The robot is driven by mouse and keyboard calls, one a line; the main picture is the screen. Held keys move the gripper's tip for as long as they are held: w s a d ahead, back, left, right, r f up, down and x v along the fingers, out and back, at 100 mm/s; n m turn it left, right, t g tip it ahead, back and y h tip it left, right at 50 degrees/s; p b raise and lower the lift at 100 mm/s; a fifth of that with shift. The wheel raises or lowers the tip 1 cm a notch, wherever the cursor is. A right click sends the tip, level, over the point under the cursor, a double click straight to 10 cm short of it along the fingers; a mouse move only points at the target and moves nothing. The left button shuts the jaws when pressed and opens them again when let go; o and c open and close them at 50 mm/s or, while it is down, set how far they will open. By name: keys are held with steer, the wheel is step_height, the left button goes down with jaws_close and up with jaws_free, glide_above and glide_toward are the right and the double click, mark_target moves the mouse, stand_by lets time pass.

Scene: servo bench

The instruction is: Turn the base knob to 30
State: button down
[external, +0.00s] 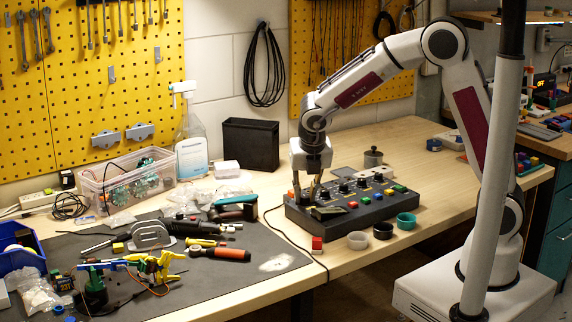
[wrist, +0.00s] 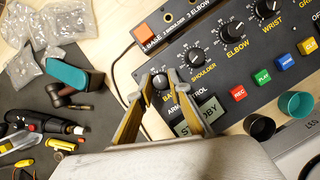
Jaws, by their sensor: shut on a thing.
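The dark control box (external: 345,222) sits on the wooden bench in the external view, with a row of black knobs and coloured buttons. In the wrist view, the base knob (wrist: 160,80) is at the left end of the knob row, above the partly covered "BASE" label. My gripper (external: 313,197) points down over the left end of the box. Its two fingers (wrist: 165,87) stand on either side of the base knob and are shut on it. The knob's pointer setting is too small to read. The shoulder knob (wrist: 195,57) and elbow knob (wrist: 233,31) are to its right.
A small display reading "STANDBY" (wrist: 201,115) lies just beside the right finger. Red, green, blue and yellow buttons run along the box. Several small cups, one of them teal (external: 406,221), stand in front. Tools lie on the dark mat (external: 230,285) to the left.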

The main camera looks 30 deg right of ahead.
steer(key=shift+d+n+y, duration=0.1)
steer(key=shift+n+y, duration=0.4)
steer(key=shift+n, duration=0.8)
steer(key=shift+d+n+y, duration=0.1)
steer(key=shift+n+y, duration=0.4)
steer(key=shift+n, duration=1.3)
steer(key=c, duration=1.9)
jaws_free()
steer(key=shift+s+r, duration=0.1)
steer(key=shift+r, duration=0.05)
steer(key=shift+v, duration=0.85)
steer(key=v, duration=0.3)
steer(key=shift+s+d, duration=0.25)
steer(key=shift+s, duration=1.75)
steer(key=shift+s+d, duration=0.25)
steer(key=shift+s, duration=1.75)
steer(key=shift+s+d, duration=0.25)
steer(key=shift+s, duration=1.75)
